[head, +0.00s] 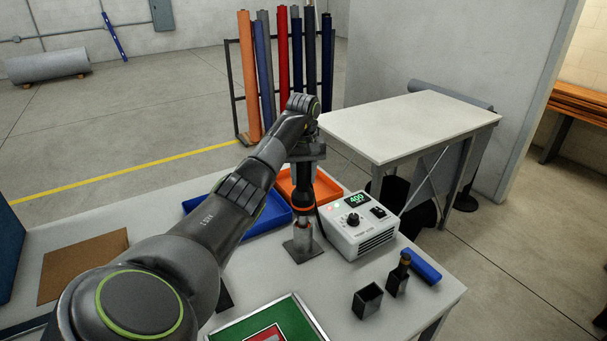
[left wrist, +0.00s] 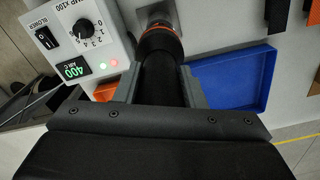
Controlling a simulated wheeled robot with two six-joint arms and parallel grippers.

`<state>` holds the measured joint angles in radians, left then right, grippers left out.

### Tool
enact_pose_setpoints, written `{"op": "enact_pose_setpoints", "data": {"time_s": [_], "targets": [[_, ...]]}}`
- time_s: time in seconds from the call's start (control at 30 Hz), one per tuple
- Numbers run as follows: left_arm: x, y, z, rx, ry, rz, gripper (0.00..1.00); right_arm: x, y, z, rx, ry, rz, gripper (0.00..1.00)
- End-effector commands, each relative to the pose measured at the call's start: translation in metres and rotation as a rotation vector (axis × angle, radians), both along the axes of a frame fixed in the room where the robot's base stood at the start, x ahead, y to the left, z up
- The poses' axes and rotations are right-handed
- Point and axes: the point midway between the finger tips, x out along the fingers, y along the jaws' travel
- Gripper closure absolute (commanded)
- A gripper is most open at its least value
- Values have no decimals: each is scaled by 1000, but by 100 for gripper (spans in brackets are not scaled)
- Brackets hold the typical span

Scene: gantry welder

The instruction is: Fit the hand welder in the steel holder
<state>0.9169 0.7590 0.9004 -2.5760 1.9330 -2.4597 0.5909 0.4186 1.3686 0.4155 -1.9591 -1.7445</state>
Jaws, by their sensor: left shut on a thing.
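The hand welder (head: 302,197), with a dark body and orange collar, stands about upright, nose down, over the steel holder (head: 303,248). Its lower end meets the holder's short upright tube on the square base plate; I cannot tell how deep it sits. My left gripper (head: 303,158) is shut on the welder's dark handle from above. In the left wrist view the fingers (left wrist: 160,88) flank the handle, and the welder's orange collar (left wrist: 160,40) shows beyond them. My right gripper is out of view.
A white control box (head: 358,224) with a lit display stands right beside the holder. Orange (head: 325,190) and blue (head: 268,217) trays lie behind. A black open box (head: 367,300), a small dark brush-like tool (head: 398,275) and a blue bar (head: 421,266) are at the front right.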

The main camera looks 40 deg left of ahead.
Motion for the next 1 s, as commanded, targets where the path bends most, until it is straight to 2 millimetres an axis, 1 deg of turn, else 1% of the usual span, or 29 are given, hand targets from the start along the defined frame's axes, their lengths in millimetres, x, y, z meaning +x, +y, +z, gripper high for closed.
{"op": "enact_pose_setpoints", "data": {"time_s": [1.0], "targets": [[1, 0, -27, 1, -3, -1, 100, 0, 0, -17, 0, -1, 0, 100]]}}
